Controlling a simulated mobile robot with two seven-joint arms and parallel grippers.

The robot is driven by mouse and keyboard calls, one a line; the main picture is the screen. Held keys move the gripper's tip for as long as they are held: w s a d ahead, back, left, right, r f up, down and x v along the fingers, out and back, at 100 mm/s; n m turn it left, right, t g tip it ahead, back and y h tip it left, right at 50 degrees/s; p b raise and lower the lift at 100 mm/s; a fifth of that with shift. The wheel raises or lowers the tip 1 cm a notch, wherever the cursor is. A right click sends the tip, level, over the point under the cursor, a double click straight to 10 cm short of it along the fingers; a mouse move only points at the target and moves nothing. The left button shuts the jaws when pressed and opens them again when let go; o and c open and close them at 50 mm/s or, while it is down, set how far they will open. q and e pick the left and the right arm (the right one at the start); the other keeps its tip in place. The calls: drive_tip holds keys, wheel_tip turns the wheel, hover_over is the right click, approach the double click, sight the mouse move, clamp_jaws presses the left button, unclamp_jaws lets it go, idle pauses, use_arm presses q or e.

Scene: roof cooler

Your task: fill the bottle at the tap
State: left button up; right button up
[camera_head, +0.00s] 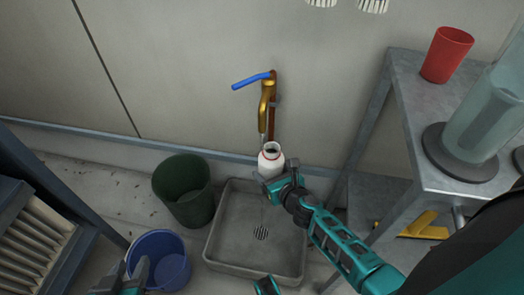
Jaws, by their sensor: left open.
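A white bottle (270,161) with a dark open mouth is upright under the brass tap (267,96) on the wall. The tap has a blue lever (251,80) pointing left. A thin pale streak hangs from the spout down toward the bottle mouth; I cannot be sure it is water. My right gripper (277,184), on the teal arm from the lower right, is closed around the bottle's lower part and holds it above the sink's back edge. My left gripper (127,282) is open and empty at the bottom left, partly cut off by the frame.
A grey floor sink (225,247) with a round drain lies below the bottle. A dark green bin (184,190) and a blue bucket (160,262) stand left of it. On the right, a metal table (417,103) carries a red cup (447,54) and a clear container (487,120).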

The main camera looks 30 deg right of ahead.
drive_tip(key=w, duration=0.6)
drive_tip(key=shift+f, duration=0.4)
idle(1.6)
